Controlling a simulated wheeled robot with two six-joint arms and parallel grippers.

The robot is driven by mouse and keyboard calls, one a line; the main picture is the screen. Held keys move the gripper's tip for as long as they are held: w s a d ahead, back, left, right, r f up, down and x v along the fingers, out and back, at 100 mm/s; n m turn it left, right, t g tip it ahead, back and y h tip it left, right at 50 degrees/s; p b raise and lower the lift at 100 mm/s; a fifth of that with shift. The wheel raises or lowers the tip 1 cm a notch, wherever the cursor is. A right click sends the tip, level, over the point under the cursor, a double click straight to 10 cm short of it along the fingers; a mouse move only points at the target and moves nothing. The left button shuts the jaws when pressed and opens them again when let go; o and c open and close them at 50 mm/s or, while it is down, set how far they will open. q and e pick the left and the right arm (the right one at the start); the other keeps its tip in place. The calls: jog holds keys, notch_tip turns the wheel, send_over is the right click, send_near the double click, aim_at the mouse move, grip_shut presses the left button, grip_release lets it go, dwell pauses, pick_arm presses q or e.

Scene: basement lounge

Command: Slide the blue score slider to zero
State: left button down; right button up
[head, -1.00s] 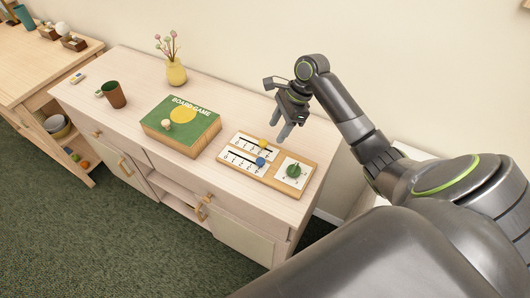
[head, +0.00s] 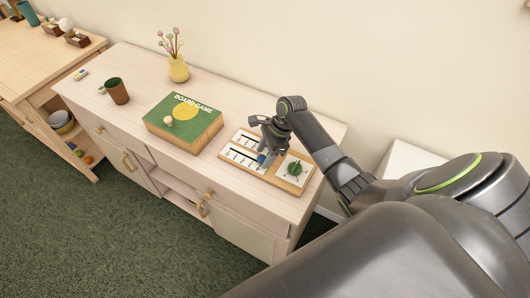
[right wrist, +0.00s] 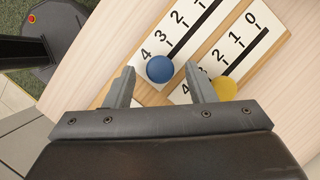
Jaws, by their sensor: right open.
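The wooden score board (head: 285,184) lies on the cabinet top with two white number scales and a green knob (head: 295,168). The blue slider (right wrist: 160,69) sits beside the 4 of its scale in the right wrist view; in the head view the gripper partly covers it. My right gripper (head: 267,153) is open, low over the board. In the right wrist view its fingertips (right wrist: 160,72) lie on either side of the blue slider; contact cannot be told. My left gripper is not in view.
A green board game box (head: 183,122) lies left of the board with a pale knob-like piece on it. A brown cup (head: 117,92) and a yellow vase (head: 178,68) with flowers stand farther left and back. The cabinet top (head: 135,112) is bare between them.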

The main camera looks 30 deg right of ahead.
grip_shut()
jog(key=w+a, duration=0.2)
jog(key=w, duration=0.1)
jog(key=w+a+b, duration=0.1)
jog(key=w, duration=0.2)
jog(key=w+a, duration=0.2)
jog(key=w, duration=0.2)
jog(key=shift+a+b, duration=0.35)
jog(key=shift+b, duration=0.05)
jog(key=shift+w+a, duration=0.15)
jog(key=shift+w, duration=0.1)
jog(key=shift+w+r, duration=0.1)
jog(key=shift+r, duration=0.05)
jog(key=shift+a, duration=0.1)
jog(key=shift+c, duration=2)
grip_release()
jog(key=o, duration=0.4)
jog(key=shift+w, duration=0.15)
